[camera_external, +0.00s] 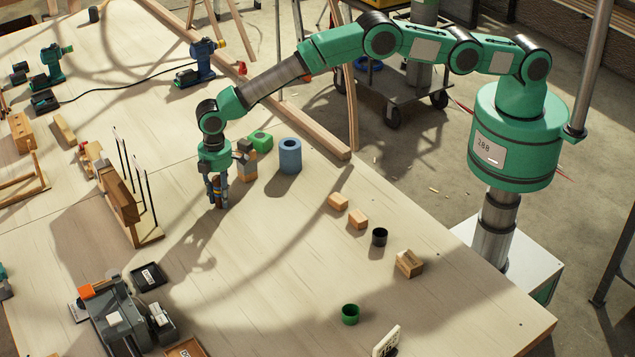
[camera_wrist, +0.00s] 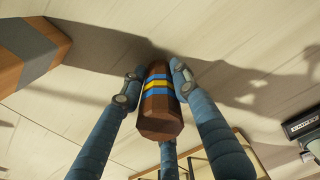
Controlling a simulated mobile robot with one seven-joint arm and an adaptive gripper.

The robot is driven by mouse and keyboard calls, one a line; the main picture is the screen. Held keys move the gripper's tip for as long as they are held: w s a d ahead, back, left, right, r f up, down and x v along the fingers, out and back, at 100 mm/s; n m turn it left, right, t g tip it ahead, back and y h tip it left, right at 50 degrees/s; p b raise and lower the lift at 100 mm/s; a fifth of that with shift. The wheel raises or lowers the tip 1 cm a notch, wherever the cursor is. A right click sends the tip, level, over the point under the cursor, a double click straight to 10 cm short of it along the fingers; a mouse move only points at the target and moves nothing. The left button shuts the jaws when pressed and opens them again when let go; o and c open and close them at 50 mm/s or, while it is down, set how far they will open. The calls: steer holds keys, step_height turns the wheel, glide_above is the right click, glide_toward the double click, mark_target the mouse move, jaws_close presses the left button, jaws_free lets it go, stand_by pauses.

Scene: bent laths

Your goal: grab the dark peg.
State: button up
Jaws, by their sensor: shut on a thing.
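The dark peg (camera_wrist: 160,120) is a brown, many-sided piece with blue and yellow bands around its middle. In the wrist view it stands between the fingers of my gripper (camera_wrist: 156,84), which are shut on it from both sides. A third finger shows below it in that view. In the external view my gripper (camera_external: 218,198) points down at the table, left of the blue cylinder. The peg (camera_external: 219,205) is mostly hidden by the fingers there, and I cannot tell whether it touches the table.
A wooden rack with thin rods (camera_external: 120,205) stands on the left.

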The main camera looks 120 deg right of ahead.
mark_target(218, 178)
steer(key=shift+r, duration=0.15)
steer(key=shift+r, duration=1.65)
steer(key=shift+s+a+r+b, duration=0.2)
steer(key=shift+s+a, duration=0.65)
steer(key=shift+s, duration=1.7)
steer(key=shift+s+a+r+b, duration=0.2)
steer(key=shift+s+a, duration=0.65)
steer(key=shift+s, duration=1.65)
steer(key=shift+s+a+r+p, duration=0.1)
steer(key=shift+s+a+r, duration=0.5)
steer(key=shift+s, duration=1.95)
steer(key=shift+a+f, duration=0.25)
steer(key=shift+f, duration=0.05)
